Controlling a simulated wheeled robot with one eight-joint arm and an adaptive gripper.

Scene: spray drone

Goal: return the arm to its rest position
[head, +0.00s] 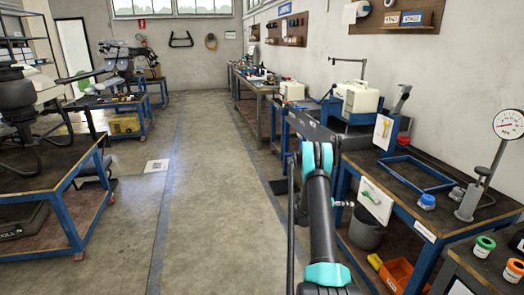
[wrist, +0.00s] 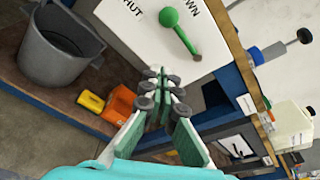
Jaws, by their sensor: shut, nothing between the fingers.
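My gripper (wrist: 162,90) is shut and empty in the wrist view, its green-padded fingers close together. It is near a white panel (wrist: 130,22) that carries a green lever (wrist: 178,28); the picture does not show clear contact between them. In the head view my dark arm with teal joints reaches forward over the aisle beside the right bench, and I cannot make out the gripper there. The white panel (head: 384,207) with the green lever (head: 370,197) shows on the front of that bench.
A blue-framed bench (head: 425,205) stands close on the right, with a grey bucket (head: 366,229) and an orange bin (head: 397,274) low down. A gauge on a stand (head: 508,124) rises at far right. A blue cart (head: 45,190) stands left. The aisle floor (head: 205,180) is clear.

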